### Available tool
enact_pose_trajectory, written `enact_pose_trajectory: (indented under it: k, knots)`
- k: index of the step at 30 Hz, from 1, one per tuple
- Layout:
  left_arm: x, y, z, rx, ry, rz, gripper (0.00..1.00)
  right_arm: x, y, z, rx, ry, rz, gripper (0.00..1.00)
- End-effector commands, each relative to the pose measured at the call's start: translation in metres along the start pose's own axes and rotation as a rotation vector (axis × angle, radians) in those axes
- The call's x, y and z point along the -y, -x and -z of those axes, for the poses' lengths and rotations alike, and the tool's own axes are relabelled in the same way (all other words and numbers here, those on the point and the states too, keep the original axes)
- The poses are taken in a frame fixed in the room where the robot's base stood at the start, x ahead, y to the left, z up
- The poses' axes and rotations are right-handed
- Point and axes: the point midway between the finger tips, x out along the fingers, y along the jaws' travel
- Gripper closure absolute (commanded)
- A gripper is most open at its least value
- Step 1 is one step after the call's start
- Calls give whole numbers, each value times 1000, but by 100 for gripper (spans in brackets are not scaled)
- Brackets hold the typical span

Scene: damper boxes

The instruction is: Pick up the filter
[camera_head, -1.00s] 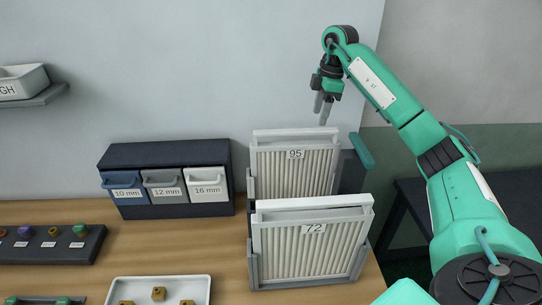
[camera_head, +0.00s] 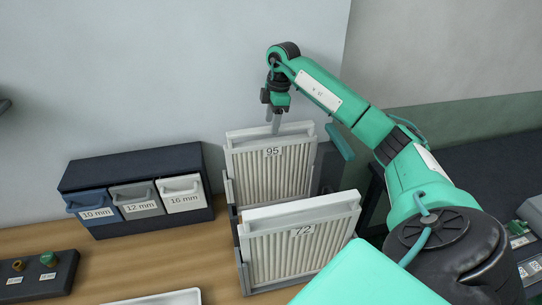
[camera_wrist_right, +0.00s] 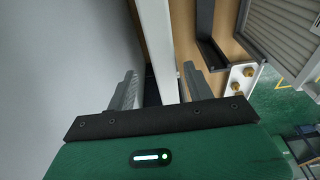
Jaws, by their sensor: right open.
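A white-framed pleated filter labelled 95 (camera_head: 270,175) stands upright in a dark holder at the back of the bench. A similar filter labelled 72 (camera_head: 300,247) stands in a grey holder in front of it. My right gripper (camera_head: 275,128) points down at the top edge of filter 95. In the right wrist view the fingers of the right gripper (camera_wrist_right: 160,85) are open, one on each side of a white frame bar (camera_wrist_right: 157,40); contact cannot be told. Part of filter 72 (camera_wrist_right: 287,30) shows there at upper right. My left gripper is not in view.
A dark drawer unit (camera_head: 132,167) with bins marked 10, 12 and 16 mm stands left of the filters against the wall. A white tray (camera_head: 160,298) and a dark rack (camera_head: 38,281) lie at the front left. Bare wood (camera_head: 185,252) lies between.

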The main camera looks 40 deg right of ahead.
Motion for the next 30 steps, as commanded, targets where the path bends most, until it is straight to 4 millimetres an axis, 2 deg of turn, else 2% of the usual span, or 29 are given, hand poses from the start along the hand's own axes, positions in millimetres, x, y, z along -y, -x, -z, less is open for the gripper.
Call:
enact_pose_trajectory:
  k: [8,18,27,30]
  knots:
    - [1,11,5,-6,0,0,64,2,-13,0,1,0,1,47]
    - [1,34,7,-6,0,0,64,6,-51,0,-1,-1,2,47]
    - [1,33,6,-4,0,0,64,6,-58,-1,0,0,-1,47]
    - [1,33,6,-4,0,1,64,6,-58,-1,0,0,-1,65]
